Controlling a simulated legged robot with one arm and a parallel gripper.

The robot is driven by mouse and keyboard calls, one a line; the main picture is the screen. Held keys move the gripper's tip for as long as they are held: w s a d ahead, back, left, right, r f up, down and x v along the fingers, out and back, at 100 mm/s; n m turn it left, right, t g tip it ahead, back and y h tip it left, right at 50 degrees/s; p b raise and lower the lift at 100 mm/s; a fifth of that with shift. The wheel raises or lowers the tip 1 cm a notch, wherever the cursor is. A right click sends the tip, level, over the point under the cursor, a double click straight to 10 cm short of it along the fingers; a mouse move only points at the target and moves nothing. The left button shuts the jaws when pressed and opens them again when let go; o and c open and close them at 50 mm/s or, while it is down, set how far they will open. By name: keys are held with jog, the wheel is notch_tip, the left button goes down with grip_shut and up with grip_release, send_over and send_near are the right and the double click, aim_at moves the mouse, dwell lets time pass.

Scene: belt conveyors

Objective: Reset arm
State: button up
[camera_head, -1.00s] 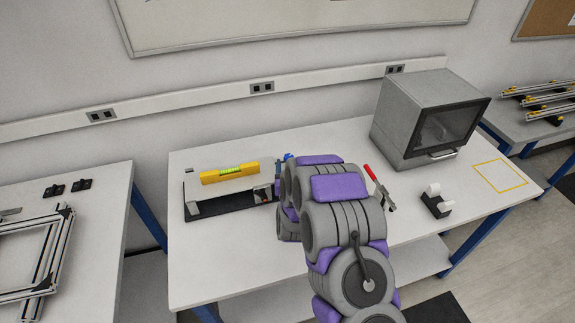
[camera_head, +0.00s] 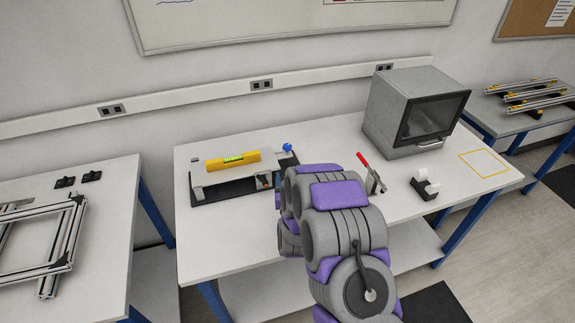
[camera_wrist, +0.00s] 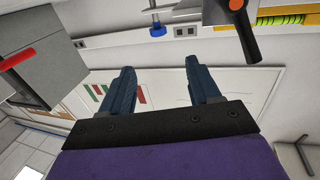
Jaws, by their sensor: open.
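My arm (camera_head: 345,225) reaches over the front of the white table in the head view, its end hidden behind its own links. In the wrist view my gripper (camera_wrist: 160,66) is open, its two dark blue fingers wide apart with nothing between them. A yellow spirit level (camera_head: 233,160) lies on a grey and black fixture (camera_head: 215,193) left of my arm. Part of the level also shows in the wrist view (camera_wrist: 283,20). A blue knob (camera_head: 287,147) sits at the fixture's far right. A red-handled clamp (camera_head: 372,174) stands right of my arm.
A grey box with a dark door (camera_head: 418,108) stands at the table's back right. A tape dispenser (camera_head: 425,187) and a yellow outlined square (camera_head: 485,163) are near it. A left table (camera_head: 110,220) holds metal frames. The table (camera_head: 330,140) is bare behind my arm.

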jog(key=s+d+r+g, duration=0.3)
jog(key=s+r+g, duration=0.2)
jog(key=s, duration=1.1)
jog(key=s+d+r+g, duration=0.4)
jog(key=s+r+g, duration=0.2)
jog(key=s, duration=1.1)
jog(key=s+d+r+g, duration=0.4)
jog(key=s+r+g, duration=0.2)
jog(key=s, duration=1.1)
jog(key=g, duration=0.2)
jog(key=shift+s+g, duration=0.25)
jog(key=shift+g, duration=0.15)
jog(key=shift+w+a, duration=0.1)
